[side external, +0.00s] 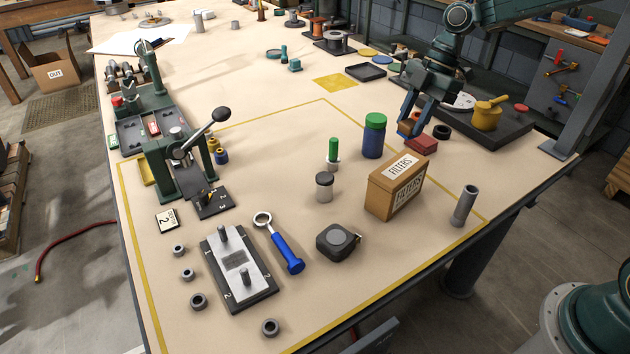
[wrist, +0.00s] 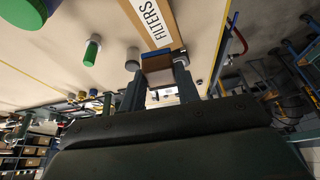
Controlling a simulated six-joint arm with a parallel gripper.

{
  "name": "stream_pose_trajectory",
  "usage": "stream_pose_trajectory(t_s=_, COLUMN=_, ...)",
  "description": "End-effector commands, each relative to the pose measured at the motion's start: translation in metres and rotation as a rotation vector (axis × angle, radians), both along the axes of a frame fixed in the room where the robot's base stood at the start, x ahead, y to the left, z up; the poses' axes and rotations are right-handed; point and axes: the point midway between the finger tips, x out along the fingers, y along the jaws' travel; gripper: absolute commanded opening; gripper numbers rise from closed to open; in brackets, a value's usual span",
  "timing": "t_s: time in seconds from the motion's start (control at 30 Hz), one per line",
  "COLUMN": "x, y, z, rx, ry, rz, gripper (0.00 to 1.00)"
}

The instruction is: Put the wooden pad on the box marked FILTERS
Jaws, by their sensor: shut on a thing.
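The box marked FILTERS (side external: 392,192) is a brown carton standing upright on the table, with a white label on its top and side. It also shows in the wrist view (wrist: 168,14), beyond my fingers. My gripper (side external: 412,126) is above the table behind the box, near a dark red block. It is shut on the wooden pad (wrist: 157,70), a small brown block between the two fingers in the wrist view. In the side view the pad is mostly hidden by the fingers. The pad is apart from the box top.
A blue jar with a green lid (side external: 374,138) stands left of my gripper. The dark red block (side external: 422,146) lies just below it. A grey tube (side external: 464,206) stands right of the box, and a tape measure (side external: 338,242) lies in front. A dark tray with a yellow pot (side external: 487,117) is behind.

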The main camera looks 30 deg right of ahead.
Motion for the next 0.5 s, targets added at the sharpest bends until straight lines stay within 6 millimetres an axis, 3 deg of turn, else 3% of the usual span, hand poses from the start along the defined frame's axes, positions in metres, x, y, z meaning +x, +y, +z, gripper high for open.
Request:
stream_pose_trajectory(t_s=0.2, x=0.0, y=0.001, z=-0.033, rx=0.001, ry=0.002, rz=0.001, gripper=0.1)
stream_pose_trajectory(t_s=0.5, x=0.001, y=0.0, z=-0.041, rx=0.002, ry=-0.001, rz=0.0, gripper=0.1)
